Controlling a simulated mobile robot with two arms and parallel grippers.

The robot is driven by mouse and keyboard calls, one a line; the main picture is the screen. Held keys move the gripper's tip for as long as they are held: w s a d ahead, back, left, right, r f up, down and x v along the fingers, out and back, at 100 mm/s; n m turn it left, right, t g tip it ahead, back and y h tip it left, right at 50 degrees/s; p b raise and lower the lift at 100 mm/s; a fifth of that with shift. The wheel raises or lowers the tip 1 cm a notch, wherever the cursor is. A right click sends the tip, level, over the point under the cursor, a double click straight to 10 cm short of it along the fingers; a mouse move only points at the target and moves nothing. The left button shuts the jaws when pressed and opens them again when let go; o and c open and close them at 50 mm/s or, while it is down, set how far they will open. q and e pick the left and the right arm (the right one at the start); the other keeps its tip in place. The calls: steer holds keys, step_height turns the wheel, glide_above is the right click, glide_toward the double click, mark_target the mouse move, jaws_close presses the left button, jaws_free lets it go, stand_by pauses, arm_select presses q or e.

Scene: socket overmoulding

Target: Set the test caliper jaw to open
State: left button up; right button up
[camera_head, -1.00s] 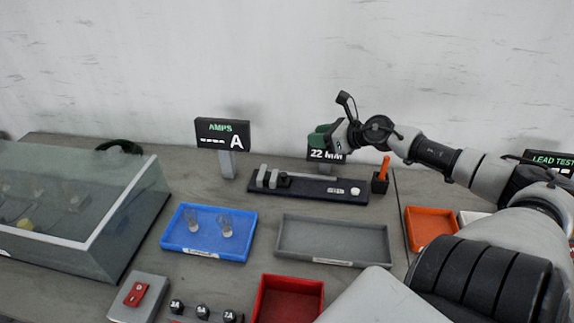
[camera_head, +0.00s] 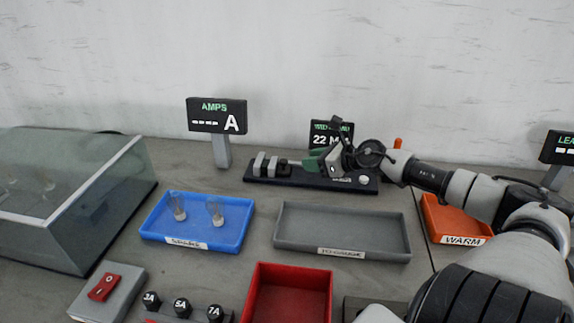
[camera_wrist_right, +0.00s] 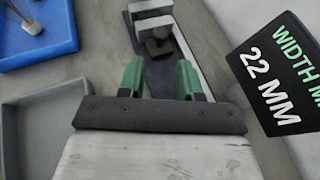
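The test caliper is a dark base (camera_head: 310,181) with two upright grey jaws (camera_head: 265,163) at its left end and a gap between them. A dark sliding block (camera_head: 284,168) with a knob stands just right of the jaws; it also shows in the right wrist view (camera_wrist_right: 157,42). The width display (camera_head: 328,134) behind reads 22 MM. My right gripper (camera_head: 312,160) is low over the base, right of the dark block. In the right wrist view its green fingers (camera_wrist_right: 158,80) are apart and empty, with the block ahead of them. My left gripper is not in view.
An AMPS display (camera_head: 217,117) stands behind left. A blue tray (camera_head: 197,242) with small parts, an empty grey tray (camera_head: 342,252) and a red bin (camera_head: 290,290) lie in front. A glass-sided case (camera_head: 80,210) is at left. An orange WARM tray (camera_head: 462,238) is at right.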

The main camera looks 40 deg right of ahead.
mark_target(285, 161)
steer(key=shift+x, duration=4.55)
steer(key=shift+d, duration=0.1)
jaws_close()
